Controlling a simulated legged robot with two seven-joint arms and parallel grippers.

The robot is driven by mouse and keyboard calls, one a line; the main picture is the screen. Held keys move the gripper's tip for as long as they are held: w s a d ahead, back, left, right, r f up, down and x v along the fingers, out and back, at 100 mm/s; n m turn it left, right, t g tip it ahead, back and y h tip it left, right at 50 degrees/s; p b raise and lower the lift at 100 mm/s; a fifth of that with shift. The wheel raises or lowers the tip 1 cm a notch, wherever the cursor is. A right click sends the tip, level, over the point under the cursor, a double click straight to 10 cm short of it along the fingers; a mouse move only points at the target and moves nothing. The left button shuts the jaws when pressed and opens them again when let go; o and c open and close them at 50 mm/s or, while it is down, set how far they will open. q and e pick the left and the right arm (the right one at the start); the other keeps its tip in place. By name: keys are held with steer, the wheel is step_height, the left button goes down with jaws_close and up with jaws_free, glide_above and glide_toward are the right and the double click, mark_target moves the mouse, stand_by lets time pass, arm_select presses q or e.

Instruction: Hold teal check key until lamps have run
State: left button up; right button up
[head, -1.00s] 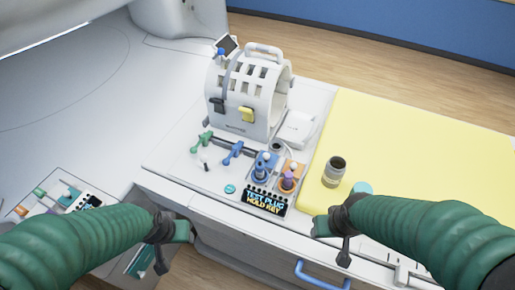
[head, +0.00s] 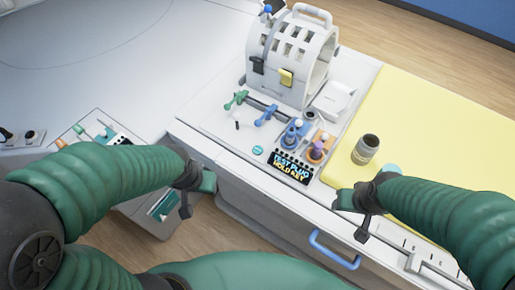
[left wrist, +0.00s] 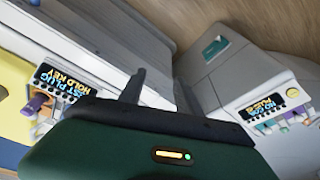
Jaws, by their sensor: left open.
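The teal check key (head: 258,150) is a small round teal button on the white bench top, left of a dark display (head: 291,167) reading "TEST PLUG HOLD KEY". A row of small lamps (head: 296,155) runs along the display's top edge; none looks lit. My left gripper (head: 197,196) is open and empty, off the bench's front edge, lower left of the key and apart from it. In the left wrist view the display (left wrist: 62,85) shows at left; I cannot make out the key there. My right gripper (head: 352,215) is at the front edge, right of the display; its jaws are unclear.
Blue and orange plug sockets (head: 316,152) stand behind the display. Green and blue plugs (head: 266,115) lie left of them. A white slotted coil (head: 293,60) stands behind. A yellow pad (head: 440,130) with a grey cup (head: 365,149) is at right. A blue handle (head: 334,255) juts from the front.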

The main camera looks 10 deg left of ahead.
arm_select(q)
jaws_close()
stand_by(1.4)
